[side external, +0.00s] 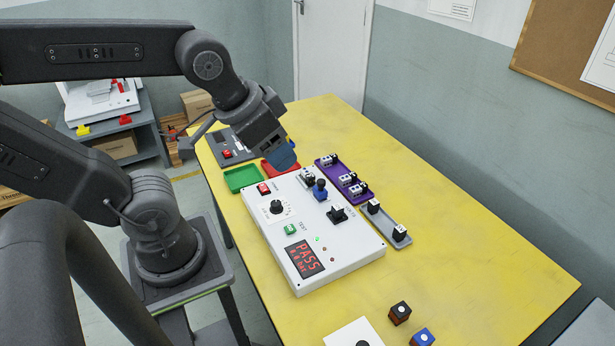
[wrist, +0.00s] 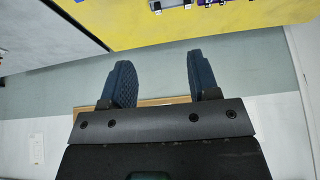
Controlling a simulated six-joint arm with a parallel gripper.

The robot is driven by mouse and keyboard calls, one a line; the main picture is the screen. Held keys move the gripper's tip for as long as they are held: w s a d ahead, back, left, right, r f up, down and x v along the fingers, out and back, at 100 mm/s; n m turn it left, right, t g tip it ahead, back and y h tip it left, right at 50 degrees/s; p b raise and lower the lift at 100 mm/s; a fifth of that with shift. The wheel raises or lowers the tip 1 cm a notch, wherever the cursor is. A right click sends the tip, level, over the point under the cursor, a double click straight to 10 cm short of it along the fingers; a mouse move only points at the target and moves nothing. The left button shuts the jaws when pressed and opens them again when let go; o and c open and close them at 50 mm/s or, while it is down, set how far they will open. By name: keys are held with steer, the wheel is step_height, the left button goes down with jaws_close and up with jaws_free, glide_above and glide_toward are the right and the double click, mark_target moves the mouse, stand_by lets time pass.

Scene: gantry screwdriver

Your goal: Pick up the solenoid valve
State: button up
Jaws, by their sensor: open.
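My gripper (side external: 283,158) is in the air above the far end of the white test box (side external: 345,262), near the red tray. In the wrist view its two blue pads (wrist: 160,64) are wide apart with nothing between them. A black part with a pale top (side external: 337,213) sits on the test box, next to a blue part (side external: 320,190) and a grey-white part (side external: 307,177). Similar black parts with pale tops (side external: 399,233) stand in the grey tray (side external: 388,222). No label shows which part is the solenoid valve.
The box display (side external: 304,258) reads PASS. A purple tray (side external: 331,177) holds several white-and-black parts. Green (side external: 242,178) and red (side external: 270,170) trays lie beyond the box. The yellow table's right side is clear.

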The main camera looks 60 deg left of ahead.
steer(key=w+a+f+m+g+y, duration=0.2)
steer(key=w+a+m, duration=0.3)
steer(key=w, duration=0.3)
steer(key=m+g+y, duration=0.2)
steer(key=m+g, duration=0.2)
steer(key=m, duration=0.9)
glide_above(309, 174)
steer(key=d, duration=0.2)
step_height(309, 174, down, 23)
steer(key=shift+w+d+f, duration=0.1)
steer(key=shift+w+d, duration=0.05)
steer(key=shift+y, duration=0.3)
steer(key=shift+x, duration=2.85)
steer(key=shift+c, duration=0.3)
jaws_close()
